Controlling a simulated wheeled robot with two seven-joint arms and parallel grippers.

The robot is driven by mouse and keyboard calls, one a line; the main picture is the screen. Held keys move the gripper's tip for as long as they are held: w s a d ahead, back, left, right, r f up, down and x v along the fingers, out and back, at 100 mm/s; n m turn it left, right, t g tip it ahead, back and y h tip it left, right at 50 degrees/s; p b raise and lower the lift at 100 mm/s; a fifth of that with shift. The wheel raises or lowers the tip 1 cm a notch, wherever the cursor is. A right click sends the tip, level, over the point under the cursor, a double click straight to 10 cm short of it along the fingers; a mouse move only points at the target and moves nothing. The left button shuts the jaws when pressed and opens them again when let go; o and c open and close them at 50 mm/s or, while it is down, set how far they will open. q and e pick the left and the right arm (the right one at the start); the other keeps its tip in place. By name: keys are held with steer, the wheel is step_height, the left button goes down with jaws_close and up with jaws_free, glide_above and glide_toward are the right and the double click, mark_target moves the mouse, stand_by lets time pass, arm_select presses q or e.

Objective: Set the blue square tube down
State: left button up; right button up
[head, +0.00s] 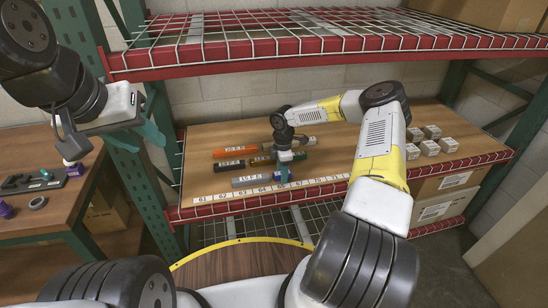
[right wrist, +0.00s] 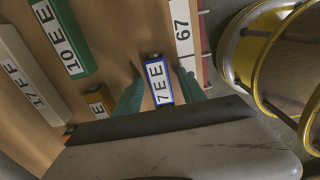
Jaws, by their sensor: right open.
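The blue square tube (right wrist: 157,80), with a white label reading 7 E E, shows in the right wrist view. It appears to lie on the wooden shelf beside the numbered strip at 67. My right gripper (right wrist: 163,91) is open, with a green finger on each side of the tube and small gaps showing. In the head view the right gripper (head: 284,175) is low over the shelf's front part and mostly hides the tube. My left gripper (head: 140,135) is at the upper left, by the green post, away from the tube; its finger gap is unclear.
Other labelled tubes lie near: green (right wrist: 62,38), grey (right wrist: 28,85), yellow-brown (right wrist: 98,103), orange (head: 235,153) and black (head: 228,165). A numbered strip (head: 225,198) runs along the shelf front. Small grey boxes (head: 430,148) stand right. A red-edged wire shelf (head: 330,45) is above.

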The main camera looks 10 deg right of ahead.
step_height(320, 180, up, 8)
steer(key=shift+f, duration=0.15)
stand_by(0.3)
